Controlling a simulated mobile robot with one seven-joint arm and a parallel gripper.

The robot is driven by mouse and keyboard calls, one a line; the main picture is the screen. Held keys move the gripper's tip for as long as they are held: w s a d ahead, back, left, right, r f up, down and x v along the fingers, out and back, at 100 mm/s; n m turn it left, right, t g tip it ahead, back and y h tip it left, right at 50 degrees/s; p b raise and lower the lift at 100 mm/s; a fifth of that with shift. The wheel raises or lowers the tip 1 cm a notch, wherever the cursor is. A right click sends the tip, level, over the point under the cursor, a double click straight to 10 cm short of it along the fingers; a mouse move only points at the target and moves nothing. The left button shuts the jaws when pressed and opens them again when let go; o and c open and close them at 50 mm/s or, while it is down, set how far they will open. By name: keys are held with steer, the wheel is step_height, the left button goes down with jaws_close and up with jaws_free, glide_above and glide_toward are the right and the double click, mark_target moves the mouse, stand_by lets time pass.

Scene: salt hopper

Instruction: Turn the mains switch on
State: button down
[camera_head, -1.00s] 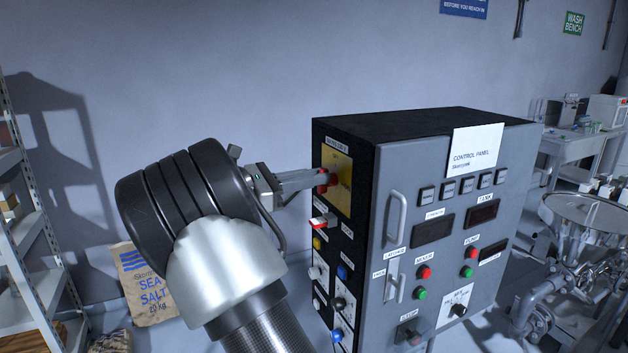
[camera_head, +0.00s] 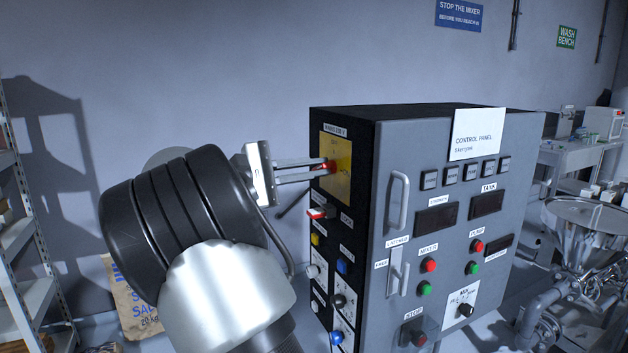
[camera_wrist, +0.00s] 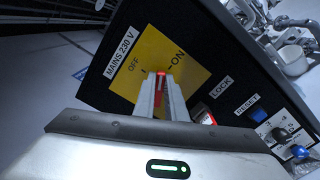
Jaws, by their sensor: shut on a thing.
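The mains switch is a red handle (camera_wrist: 161,80) on a yellow plate (camera_head: 343,155) on the black left side of the control cabinet (camera_head: 345,118). In the wrist view the plate (camera_wrist: 140,60) reads OFF at left and ON at right, under a label MAINS 230 V (camera_wrist: 119,53). My gripper (camera_head: 326,166) is at the plate, shut on the red handle. In the wrist view the fingers (camera_wrist: 160,88) hide most of the handle. Its tip shows between the OFF and ON marks; I cannot tell its exact setting.
A salt sack (camera_head: 130,300) and shelving (camera_head: 25,240) stand at left.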

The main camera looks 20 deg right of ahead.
steer(key=m+b, duration=0.1)
steer(key=f+m+b, duration=0.1)
steer(key=m+b, duration=0.1)
steer(key=shift+m+b, duration=1.05)
steer(key=shift+m, duration=0.05)
steer(key=shift+r+m, duration=0.15)
steer(key=shift+m, duration=0.15)
steer(key=c, duration=1.8)
jaws_free()
steer(key=shift+a, duration=0.1)
steer(key=a, duration=1.7)
steer(key=shift+s+a+p, duration=0.15)
steer(key=shift+s+p, duration=0.2)
steer(key=shift+p, duration=0.1)
